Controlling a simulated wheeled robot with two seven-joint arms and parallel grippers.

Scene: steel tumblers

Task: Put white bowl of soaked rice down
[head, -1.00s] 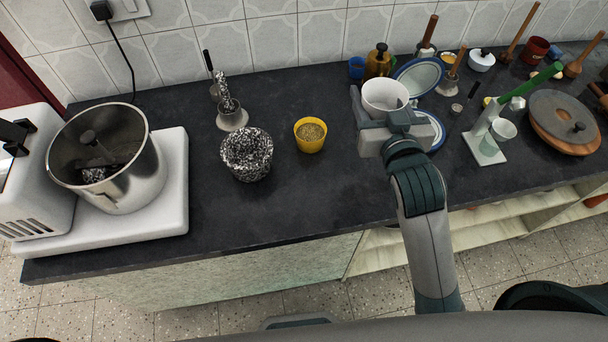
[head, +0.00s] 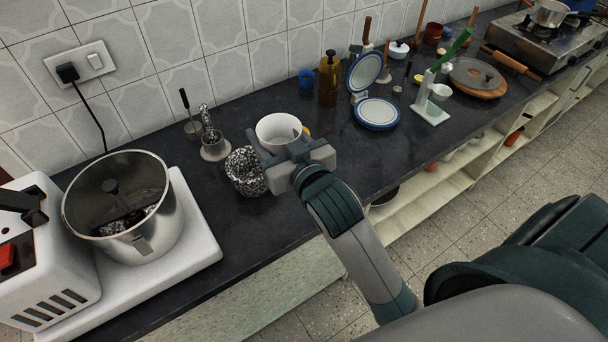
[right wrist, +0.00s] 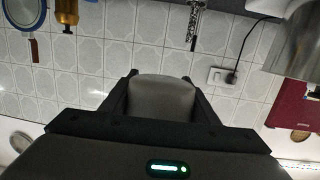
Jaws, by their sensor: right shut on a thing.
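The white bowl (head: 278,127) is held upright in my right gripper (head: 290,150), at the middle of the counter in the head view. It appears to be above the counter, though the gap is hard to judge. Its visible inside looks white, and I cannot make out rice. In the right wrist view the bowl's grey-looking side (right wrist: 162,95) sits between the two dark fingers of the right gripper (right wrist: 162,103). My left gripper is not in view.
A steel pot (head: 150,225) is at the left. A blue-rimmed plate (head: 377,115) lies to the right. Dark counter (head: 345,160) is clear between.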

